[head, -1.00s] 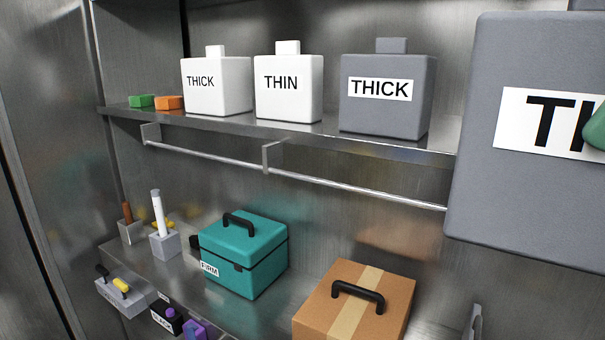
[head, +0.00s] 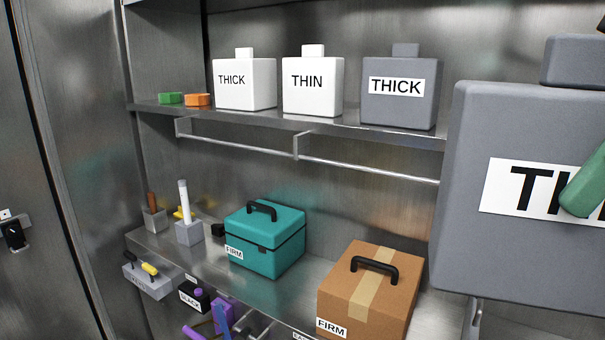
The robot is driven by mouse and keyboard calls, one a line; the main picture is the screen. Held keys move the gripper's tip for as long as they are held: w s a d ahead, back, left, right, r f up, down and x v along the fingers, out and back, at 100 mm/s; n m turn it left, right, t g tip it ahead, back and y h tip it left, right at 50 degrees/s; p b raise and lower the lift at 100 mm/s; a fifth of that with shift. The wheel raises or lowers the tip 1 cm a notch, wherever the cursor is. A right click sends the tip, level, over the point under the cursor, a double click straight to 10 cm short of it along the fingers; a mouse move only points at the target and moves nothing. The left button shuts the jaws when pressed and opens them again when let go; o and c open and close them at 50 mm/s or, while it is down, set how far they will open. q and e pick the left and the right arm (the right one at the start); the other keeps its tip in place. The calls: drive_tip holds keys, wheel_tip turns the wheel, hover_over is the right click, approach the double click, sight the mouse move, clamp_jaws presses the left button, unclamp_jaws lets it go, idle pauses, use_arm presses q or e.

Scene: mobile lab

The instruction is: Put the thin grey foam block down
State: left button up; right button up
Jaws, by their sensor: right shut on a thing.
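A large grey block (head: 470,230) with a knob on top hangs close to me at the right of the head view. My right gripper (head: 585,185) shows only in part at the right edge, with the green finger in front of the label. It is shut on the grey block. My left gripper is not in view.
The upper shelf (head: 290,122) bears a grey THICK block (head: 400,112), white THIN (head: 313,102) and THICK (head: 245,96) blocks, and small green (head: 171,98) and orange (head: 198,100) pieces. A rail runs below. The lower shelf holds a teal box (head: 262,255), a brown box (head: 365,300) and several small holders.

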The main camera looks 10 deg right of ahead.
drive_tip(key=w+a+f+n+g+h, duration=0.1)
drive_tip(key=w+f+n+g, duration=0.15)
drive_tip(key=f+n, duration=0.85)
drive_tip(key=w+f+n+g+h, duration=0.15)
drive_tip(key=w+f+n, duration=0.25)
drive_tip(key=f, duration=1.2)
drive_tip(key=w+a+f+n+g+h, duration=0.1)
drive_tip(key=w+f+n+g, duration=0.25)
drive_tip(key=f+n, duration=0.75)
drive_tip(key=d+r+m+t+y, duration=0.2)
drive_tip(key=d+m, duration=0.5)
drive_tip(key=d, duration=1.2)
drive_tip(key=s+d+f+m+y, duration=0.1)
drive_tip(key=s+d+f+m, duration=0.3)
drive_tip(key=s+d, duration=0.3)
drive_tip(key=w+a+f+n, duration=0.25)
drive_tip(key=a+f, duration=0.25)
drive_tip(key=a, duration=0.7)
drive_tip(key=w+a+r+n+h, duration=0.1)
drive_tip(key=w+a+r+n, duration=0.1)
drive_tip(key=a, duration=0.5)
drive_tip(key=w+a+r+n+g+h, duration=0.1)
drive_tip(key=w+a+r+n+h, duration=0.1)
drive_tip(key=a, duration=0.4)
drive_tip(key=shift+w+a+n, duration=0.35)
drive_tip(key=shift+w+n, duration=0.25)
drive_tip(key=shift+n, duration=0.45)
